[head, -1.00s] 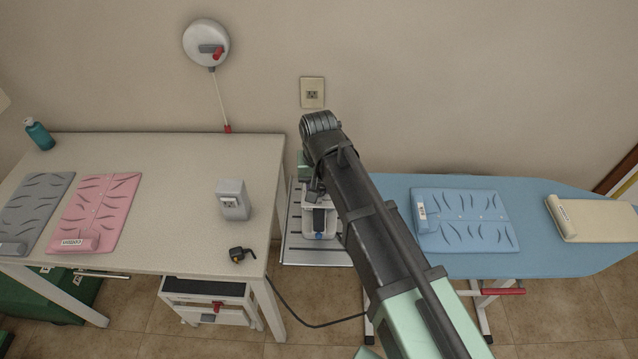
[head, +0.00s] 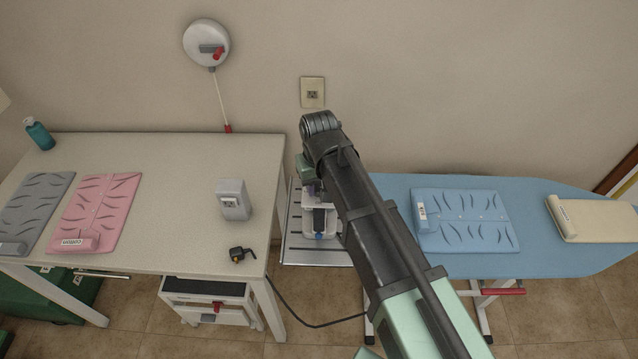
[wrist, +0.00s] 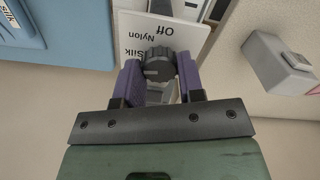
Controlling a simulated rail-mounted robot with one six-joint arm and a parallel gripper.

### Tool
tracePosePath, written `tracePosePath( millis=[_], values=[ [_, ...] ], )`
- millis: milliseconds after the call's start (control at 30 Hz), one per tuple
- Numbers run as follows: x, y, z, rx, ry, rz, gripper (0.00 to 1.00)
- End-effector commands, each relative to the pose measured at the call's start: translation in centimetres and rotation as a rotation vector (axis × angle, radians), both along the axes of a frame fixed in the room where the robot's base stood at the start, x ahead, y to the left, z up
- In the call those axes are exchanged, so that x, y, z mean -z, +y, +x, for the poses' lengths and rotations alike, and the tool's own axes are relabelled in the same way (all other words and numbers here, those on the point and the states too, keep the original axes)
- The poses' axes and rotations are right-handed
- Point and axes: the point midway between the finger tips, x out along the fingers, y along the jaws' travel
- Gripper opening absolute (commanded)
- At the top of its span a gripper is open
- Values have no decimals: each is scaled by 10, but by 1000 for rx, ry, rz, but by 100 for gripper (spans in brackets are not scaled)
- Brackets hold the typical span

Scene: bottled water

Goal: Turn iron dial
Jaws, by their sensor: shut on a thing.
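The iron's dial (wrist: 158,66) is a dark ribbed knob on a white panel (wrist: 190,35) printed with "Off", "Nylon" and "Silk", seen in the wrist view. A pale mark shows on its left part. My gripper (wrist: 160,75) has its two purple fingers on either side of the dial and is shut on it. In the head view the iron (head: 320,222) stands on a grey slatted rest between the table and the ironing board, partly hidden by my arm. There my gripper (head: 314,188) is mostly hidden too.
The table (head: 170,160) at left holds pink and grey folded cloths, a bottle and a grey socket box (head: 233,200). The blue ironing board (head: 560,255) at right carries a blue cloth (head: 465,220) and a cream one. A cord (head: 300,322) hangs below the table.

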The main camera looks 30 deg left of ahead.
Motion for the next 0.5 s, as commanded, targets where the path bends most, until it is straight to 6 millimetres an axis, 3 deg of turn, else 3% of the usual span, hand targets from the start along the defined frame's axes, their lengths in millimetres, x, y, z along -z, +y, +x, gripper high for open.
tracePosePath(
  millis=[33, 200, 500],
  values=[
    [0, 0, 0, 0, 1, -1, 37],
    [0, 0, 0, 1, 0, 0, 61],
    [-3, 0, 0, 1, 0, 0, 61]
  ],
)
